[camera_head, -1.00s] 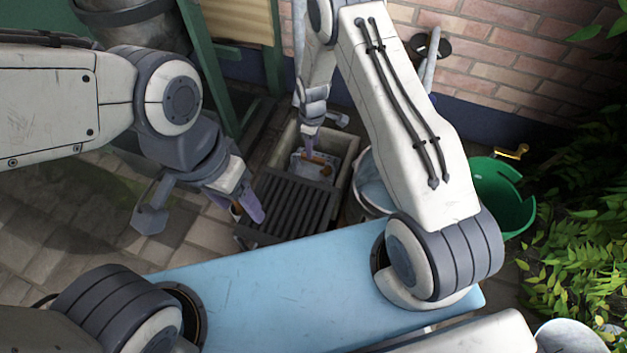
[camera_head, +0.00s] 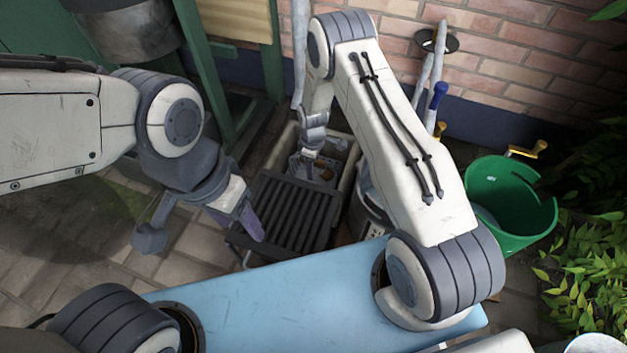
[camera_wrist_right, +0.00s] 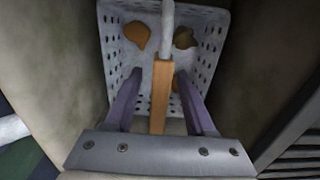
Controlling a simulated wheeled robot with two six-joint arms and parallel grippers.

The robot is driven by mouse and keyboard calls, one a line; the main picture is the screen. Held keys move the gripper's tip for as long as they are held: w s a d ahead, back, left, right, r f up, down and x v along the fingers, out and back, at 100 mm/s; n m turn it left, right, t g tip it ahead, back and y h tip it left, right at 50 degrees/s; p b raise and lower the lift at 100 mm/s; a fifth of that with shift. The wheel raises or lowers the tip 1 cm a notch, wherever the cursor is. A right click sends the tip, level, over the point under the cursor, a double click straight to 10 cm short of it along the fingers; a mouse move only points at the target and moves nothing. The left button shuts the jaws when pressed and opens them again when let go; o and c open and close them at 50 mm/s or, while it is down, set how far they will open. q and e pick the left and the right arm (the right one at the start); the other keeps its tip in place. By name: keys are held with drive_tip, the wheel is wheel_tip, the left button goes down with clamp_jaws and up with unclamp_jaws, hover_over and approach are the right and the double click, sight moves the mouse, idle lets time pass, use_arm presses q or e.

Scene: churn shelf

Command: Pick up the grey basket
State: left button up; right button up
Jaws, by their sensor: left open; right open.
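In the head view the basket (camera_head: 322,171) shows only partly behind my right gripper (camera_head: 311,150). In the right wrist view my right gripper (camera_wrist_right: 160,104) is open, with one purple finger on each side of the wooden grip and gaps between. My left gripper (camera_head: 243,217) is open and empty, beside the slatted rack and away from the basket.
The stone trough (camera_head: 287,140) surrounds the basket closely. A dark slatted rack (camera_head: 288,214) stands in front of it. A green bucket (camera_head: 512,205) is at the right, before the brick wall (camera_head: 540,65). My blue base deck fills the foreground.

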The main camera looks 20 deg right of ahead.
drive_tip(key=shift+f, duration=0.1)
clamp_jaws()
idle(1.4)
